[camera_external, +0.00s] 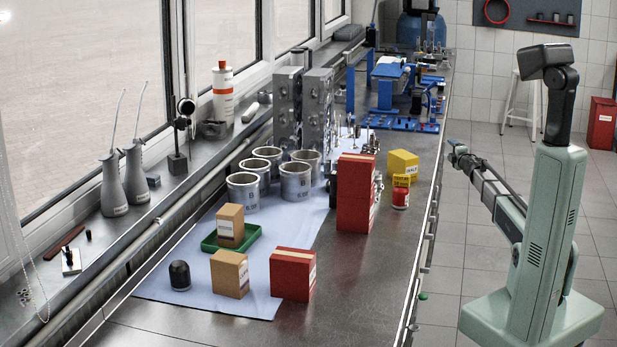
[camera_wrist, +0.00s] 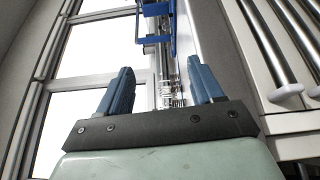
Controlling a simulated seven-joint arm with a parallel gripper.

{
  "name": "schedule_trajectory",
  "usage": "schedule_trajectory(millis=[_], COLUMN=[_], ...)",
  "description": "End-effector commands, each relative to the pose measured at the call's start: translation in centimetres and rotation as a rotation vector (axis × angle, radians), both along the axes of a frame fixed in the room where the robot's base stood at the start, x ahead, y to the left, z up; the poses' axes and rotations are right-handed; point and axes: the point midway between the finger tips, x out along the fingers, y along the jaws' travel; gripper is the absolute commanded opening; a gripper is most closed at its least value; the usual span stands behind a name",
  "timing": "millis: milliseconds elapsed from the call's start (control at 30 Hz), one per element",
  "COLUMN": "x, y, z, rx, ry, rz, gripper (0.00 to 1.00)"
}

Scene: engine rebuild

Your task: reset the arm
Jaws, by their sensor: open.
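My arm stands at the right in the external view, off the right edge of the workbench (camera_external: 385,262). Its forearm reaches back toward the bench edge, and the gripper end (camera_external: 456,152) is small and dark there, apart from the objects on the bench. In the wrist view my gripper (camera_wrist: 158,88) shows two blue fingers set wide apart. It is open, with nothing held between the fingers. Beyond the fingers are a window and blurred metal and blue equipment.
Several metal cylinders (camera_external: 296,182), cartons (camera_external: 229,272) and a green tray (camera_external: 251,232) occupy the blue mat (camera_external: 190,255).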

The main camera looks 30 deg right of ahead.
Motion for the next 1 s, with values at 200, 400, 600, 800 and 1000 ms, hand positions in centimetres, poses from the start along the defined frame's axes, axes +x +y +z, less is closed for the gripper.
schedule_trajectory(millis=[200, 400, 600, 800, 1000], x=[-2.0, -4.7, -9.3, -15.6, -23.3], y=[1.1, 4.3, 9.1, 14.4, 20.0], z=[-6.8, -15.1, -24.8, -33.9, -41.7], rx=[0.076, 0.244, 0.467, 0.668, 0.832], ry=[0.050, 0.113, 0.214, 0.347, 0.501], rz=[-0.010, -0.094, -0.241, -0.405, -0.576], gripper=[0.66, 0.66, 0.66, 0.66, 0.66])
